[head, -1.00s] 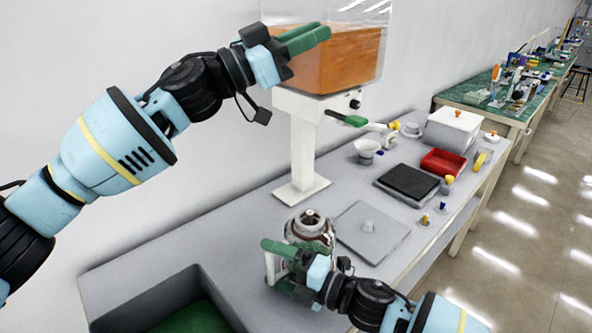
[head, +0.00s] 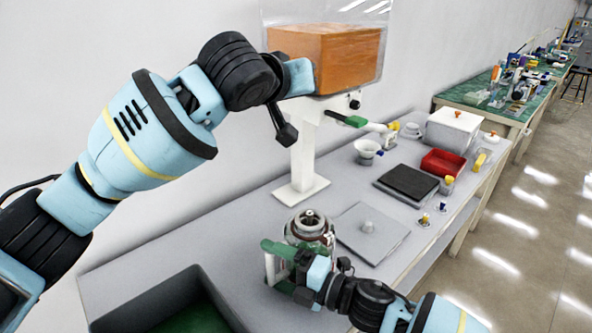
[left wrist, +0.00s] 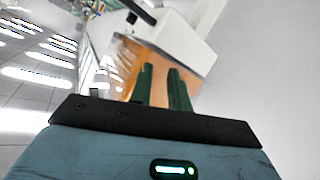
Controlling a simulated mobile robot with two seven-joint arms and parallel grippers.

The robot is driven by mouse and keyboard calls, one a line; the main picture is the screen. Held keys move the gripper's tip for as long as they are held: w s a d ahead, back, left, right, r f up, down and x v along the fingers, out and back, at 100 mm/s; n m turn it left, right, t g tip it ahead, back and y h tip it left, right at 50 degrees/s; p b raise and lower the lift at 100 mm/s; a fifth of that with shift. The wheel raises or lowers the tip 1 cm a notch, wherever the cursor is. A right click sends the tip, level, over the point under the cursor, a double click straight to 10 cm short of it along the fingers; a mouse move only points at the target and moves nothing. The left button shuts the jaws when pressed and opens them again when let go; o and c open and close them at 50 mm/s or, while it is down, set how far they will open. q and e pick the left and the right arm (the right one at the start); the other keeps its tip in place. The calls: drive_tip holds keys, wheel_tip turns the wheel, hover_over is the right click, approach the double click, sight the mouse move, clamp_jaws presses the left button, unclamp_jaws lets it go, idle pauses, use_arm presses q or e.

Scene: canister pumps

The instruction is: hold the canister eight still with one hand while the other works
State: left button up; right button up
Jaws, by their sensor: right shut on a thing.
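The orange block (head: 330,55) sits in a clear case on a white stand (head: 303,150). A grey bin (head: 150,303) is at front left. A grey plate (head: 366,232), black slab (head: 406,183), red tray (head: 443,162) and white box (head: 453,128) lie farther right.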

use_arm(q)
drive_tip(key=s+d+f+m+g+y, duration=0.1)
drive_tip(key=s+f+m+g, duration=0.1)
drive_tip(key=s+f+g, duration=0.35)
drive_tip(key=m+g+y, duration=0.2)
drive_tip(key=m+g, duration=0.1)
approach(310, 213)
drive_tip(key=shift+x, duration=4.25)
clamp_jaws()
drive_tip(key=shift+r, duration=4.2)
